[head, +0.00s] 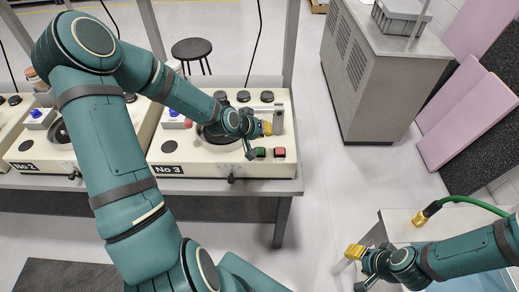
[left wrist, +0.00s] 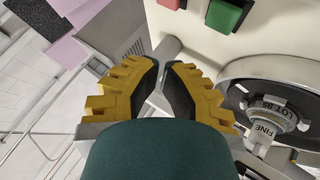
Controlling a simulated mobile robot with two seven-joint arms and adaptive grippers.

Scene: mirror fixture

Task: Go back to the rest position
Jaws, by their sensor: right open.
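My left gripper (head: 260,139) is over the right part of the cream unit marked No 3 (head: 200,170), near its green and red buttons (head: 270,153). In the left wrist view its yellow fingers with black pads (left wrist: 163,85) are close together, with a narrow gap between them. A grey bar lies beyond the tips, and I cannot tell whether it is touched. My right gripper (head: 356,268) is open, at the lower right, by a pale table. I see nothing held in it.
A similar unit marked No 2 (head: 25,150) stands at the left on the same bench (head: 250,187). A grey cabinet (head: 372,85), pink panels (head: 465,105) and a black stool (head: 191,48) stand behind. A green hose with a brass nozzle (head: 421,218) lies near my right arm. Floor between bench and cabinet is clear.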

